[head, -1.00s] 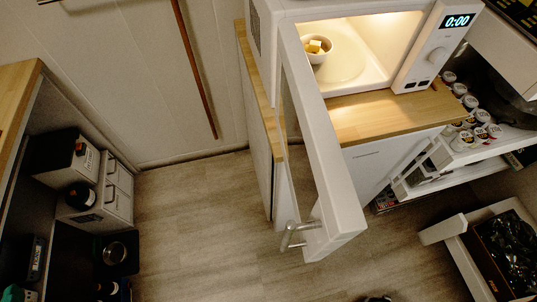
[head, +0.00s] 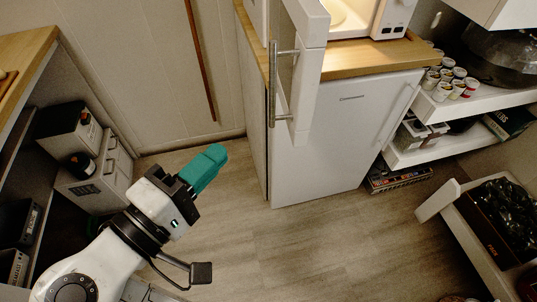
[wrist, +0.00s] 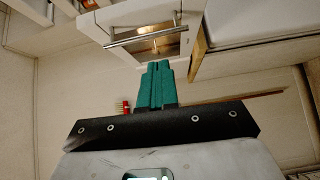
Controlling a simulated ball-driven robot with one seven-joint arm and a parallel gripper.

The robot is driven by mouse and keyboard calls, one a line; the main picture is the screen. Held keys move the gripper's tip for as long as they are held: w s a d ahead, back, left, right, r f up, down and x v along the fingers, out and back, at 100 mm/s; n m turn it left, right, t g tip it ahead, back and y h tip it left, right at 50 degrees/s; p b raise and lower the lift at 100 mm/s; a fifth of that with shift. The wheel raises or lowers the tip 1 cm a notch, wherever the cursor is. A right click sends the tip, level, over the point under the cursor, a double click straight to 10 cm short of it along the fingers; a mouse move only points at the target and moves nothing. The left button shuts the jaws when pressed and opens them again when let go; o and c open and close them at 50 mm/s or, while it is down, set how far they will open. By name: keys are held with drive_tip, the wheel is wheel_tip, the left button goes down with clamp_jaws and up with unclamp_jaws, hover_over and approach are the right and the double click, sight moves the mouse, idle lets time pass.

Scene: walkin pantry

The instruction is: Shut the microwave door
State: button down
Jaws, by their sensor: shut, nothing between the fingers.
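The white microwave (head: 392,20) stands on a wooden counter at the top of the head view, partly cut off, with its lit cavity and plate (head: 335,12) showing. Its door (head: 308,95) is open and swung out past the counter's front edge, with a metal bar handle (head: 273,85) on its left face. My gripper (head: 212,160) has teal fingers, shut and empty, lower left of the door and apart from it. In the wrist view the fingers (wrist: 156,75) point toward the door, whose handle (wrist: 140,36) crosses above their tips.
A white cabinet or small fridge (head: 345,130) stands below the counter (head: 375,52). A shelf unit with boxes (head: 95,185) is at left. The middle floor (head: 300,240) is clear.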

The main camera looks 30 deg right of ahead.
drive_tip(key=p, duration=0.1)
approach(296, 107)
drive_tip(key=w+d, duration=0.1)
drive_tip(key=w, duration=0.3)
drive_tip(key=d, duration=0.1)
drive_tip(key=s+d, duration=0.1)
drive_tip(key=d, duration=0.1)
drive_tip(key=shift+d, duration=0.25)
drive_tip(key=shift+s+d, duration=0.2)
drive_tip(key=shift+d, duration=0.25)
